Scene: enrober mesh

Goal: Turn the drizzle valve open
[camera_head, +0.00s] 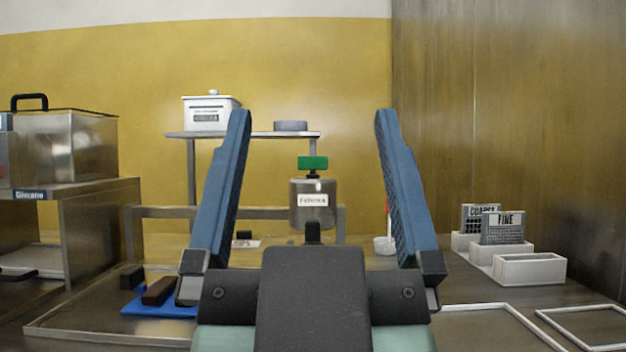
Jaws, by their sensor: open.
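The drizzle valve appears to be the green handle (313,162) on top of a metal pot (316,204) with a printed label, standing beyond my gripper. My gripper (309,118) points forward with its two blue fingers wide apart, empty. In the picture the green handle and the pot lie between the fingers, farther away; the fingers do not seem to touch them. The handle's long side runs left to right. The lower part of the pot is partly hidden behind my gripper's body.
A metal shelf (230,134) behind holds a white box (211,113). A lidded steel tank (70,148) stands on the left bench. A dark block (160,290) lies on a blue mat (150,311). White holders (530,270) with mesh cards (503,228) and white frames (590,322) are at right.

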